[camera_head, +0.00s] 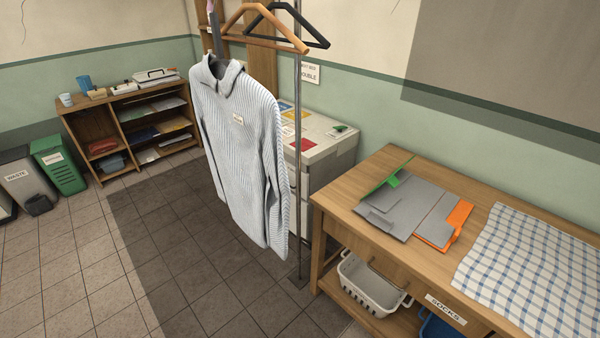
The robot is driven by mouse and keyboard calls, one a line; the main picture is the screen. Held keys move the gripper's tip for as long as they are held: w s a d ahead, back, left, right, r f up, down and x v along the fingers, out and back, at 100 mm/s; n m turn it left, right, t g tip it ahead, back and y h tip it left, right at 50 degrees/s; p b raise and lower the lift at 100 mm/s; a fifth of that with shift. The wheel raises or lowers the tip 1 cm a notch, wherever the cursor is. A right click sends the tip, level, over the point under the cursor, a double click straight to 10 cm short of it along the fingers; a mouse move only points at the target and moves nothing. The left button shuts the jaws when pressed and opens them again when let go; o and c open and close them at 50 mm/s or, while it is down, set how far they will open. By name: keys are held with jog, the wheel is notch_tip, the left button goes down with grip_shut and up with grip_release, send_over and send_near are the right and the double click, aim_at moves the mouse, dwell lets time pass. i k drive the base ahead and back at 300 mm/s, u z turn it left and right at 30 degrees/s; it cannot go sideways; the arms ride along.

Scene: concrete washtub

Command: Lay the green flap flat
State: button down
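A grey folding board (420,205) lies on the wooden table at the right. Its green flap (393,181) is at the board's left and back side; a green edge and a small green tab show. The flap looks tilted up rather than flat, but its exact angle is hard to tell. An orange flap (458,216) is at the board's right side, with an orange tab that also seems raised. My gripper is not in view.
A blue checked cloth (535,265) covers the table's right part. A light striped shirt (240,150) hangs on a rack (299,120) left of the table. A white basket (368,284) stands on the shelf below. Tiled floor (200,290) is open at left.

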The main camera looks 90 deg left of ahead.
aim_at(392, 180)
jog(key=u, duration=2.4)
jog(key=i, duration=1)
